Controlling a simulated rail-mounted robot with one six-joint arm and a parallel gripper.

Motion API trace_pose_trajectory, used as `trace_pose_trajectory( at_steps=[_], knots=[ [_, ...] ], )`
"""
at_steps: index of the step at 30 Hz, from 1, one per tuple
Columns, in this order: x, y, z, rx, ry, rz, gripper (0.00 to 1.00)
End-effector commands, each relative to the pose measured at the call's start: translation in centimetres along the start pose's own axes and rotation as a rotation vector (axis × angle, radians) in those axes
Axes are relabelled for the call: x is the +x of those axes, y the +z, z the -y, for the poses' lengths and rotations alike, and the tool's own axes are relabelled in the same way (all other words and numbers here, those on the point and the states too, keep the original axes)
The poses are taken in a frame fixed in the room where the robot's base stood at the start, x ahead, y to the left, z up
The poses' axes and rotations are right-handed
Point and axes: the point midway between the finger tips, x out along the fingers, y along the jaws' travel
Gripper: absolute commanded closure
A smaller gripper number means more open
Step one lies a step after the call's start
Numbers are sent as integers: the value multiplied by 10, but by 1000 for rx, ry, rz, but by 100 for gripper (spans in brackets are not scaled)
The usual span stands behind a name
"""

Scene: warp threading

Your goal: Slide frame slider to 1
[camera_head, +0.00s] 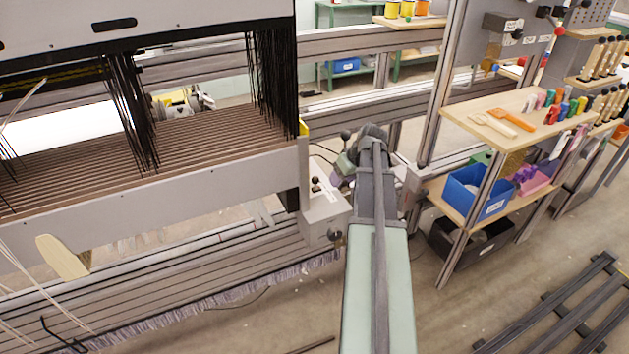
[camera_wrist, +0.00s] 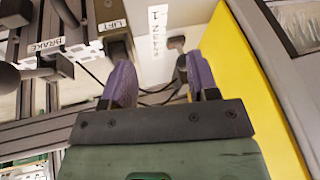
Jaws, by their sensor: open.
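In the wrist view, my gripper (camera_wrist: 160,82) is open, its two purple fingertips apart with nothing held between them. Beyond the fingertips is a pale panel with a white label (camera_wrist: 157,30) bearing a "1" and smaller marks. A small grey knob (camera_wrist: 177,42) sits beside this label, beyond the right fingertip; I cannot tell for certain that it is the frame slider. In the head view, my gripper (camera_head: 345,163) is beside the loom's right end, near the pale control box (camera_head: 323,212). My arm hides part of that area.
In the wrist view, a yellow panel (camera_wrist: 255,80) stands close at right. Labels reading LIFT (camera_wrist: 112,26) and BRAKE (camera_wrist: 45,46) are at left, near dark handles. In the head view, the loom (camera_head: 190,185) fills the left; a shelf with a blue bin (camera_head: 478,192) stands right.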

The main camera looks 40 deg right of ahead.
Motion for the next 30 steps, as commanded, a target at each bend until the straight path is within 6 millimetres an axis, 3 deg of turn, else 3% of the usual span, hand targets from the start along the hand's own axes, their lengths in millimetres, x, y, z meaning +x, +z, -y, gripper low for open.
trace_pose_trajectory(
  at_steps=[7, 9, 12, 23, 25, 30],
  knots=[
    [31, -60, 29, -3, -2, 0, 46],
    [59, -54, 27, 0, 0, -1, 46],
    [74, -54, 27, 1, 0, -1, 46],
    [80, -57, 29, 1, 0, 0, 46],
    [80, -57, 29, 1, 0, 0, 52],
    [80, -56, 29, 1, 0, 0, 78]
  ],
)
